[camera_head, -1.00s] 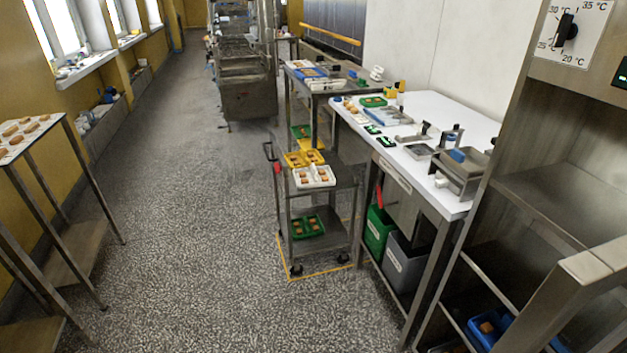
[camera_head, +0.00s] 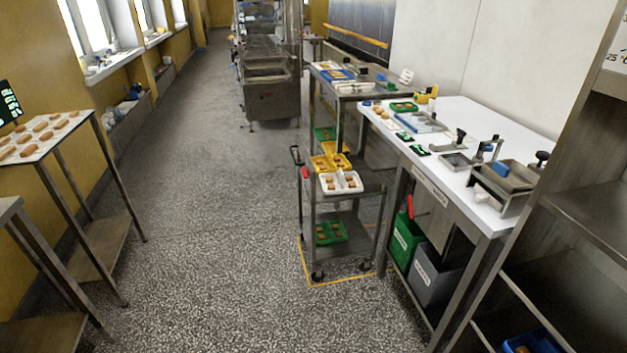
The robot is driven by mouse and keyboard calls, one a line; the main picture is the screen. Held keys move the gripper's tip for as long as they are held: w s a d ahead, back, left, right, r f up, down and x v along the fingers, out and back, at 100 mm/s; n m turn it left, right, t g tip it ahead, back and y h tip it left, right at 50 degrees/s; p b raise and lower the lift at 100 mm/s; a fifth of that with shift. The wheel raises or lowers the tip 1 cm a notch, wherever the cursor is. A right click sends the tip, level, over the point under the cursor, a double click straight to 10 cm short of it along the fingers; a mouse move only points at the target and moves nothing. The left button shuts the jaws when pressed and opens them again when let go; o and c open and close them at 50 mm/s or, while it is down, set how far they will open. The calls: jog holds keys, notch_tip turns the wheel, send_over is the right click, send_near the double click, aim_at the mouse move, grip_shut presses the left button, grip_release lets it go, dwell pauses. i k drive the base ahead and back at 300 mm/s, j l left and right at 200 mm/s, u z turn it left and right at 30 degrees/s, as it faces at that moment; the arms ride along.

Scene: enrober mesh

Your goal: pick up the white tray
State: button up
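The white tray (camera_head: 340,188) holds several brown pieces. It sits at the front edge of the upper shelf of a metal trolley (camera_head: 353,222), in the middle of the view. A yellow tray (camera_head: 322,162) stands right behind it on the same shelf. My gripper is not in view.
A white-topped bench (camera_head: 480,130) with metal tools stands right of the trolley, with green and grey bins (camera_head: 434,280) below. A green tray (camera_head: 330,233) is on the trolley's lower shelf. Tables (camera_head: 40,150) line the left. The speckled floor (camera_head: 210,250) between is clear.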

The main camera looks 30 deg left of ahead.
aim_at(340, 182)
jog(key=i+j+u, duration=0.15)
jog(key=u, duration=0.25)
jog(key=i+j+u, duration=0.2)
jog(key=u, duration=0.2)
jog(key=i+u, duration=0.35)
jog(key=i+j+u, duration=0.1)
jog(key=u, duration=0.3)
jog(key=i+j+u, duration=0.1)
jog(key=i+u, duration=0.4)
jog(key=i, duration=0.15)
jog(key=i+z, duration=0.35)
jog(key=i+j+z, duration=0.15)
jog(key=i+z, duration=0.25)
jog(key=i+l+z, duration=0.15)
jog(key=z, duration=0.35)
jog(key=i+z, duration=0.3)
jog(key=z, duration=0.15)
jog(key=i+z, duration=0.25)
jog(key=z, duration=0.25)
jog(key=i+j+z, duration=0.2)
jog(key=z, duration=0.3)
jog(key=i+z, duration=0.3)
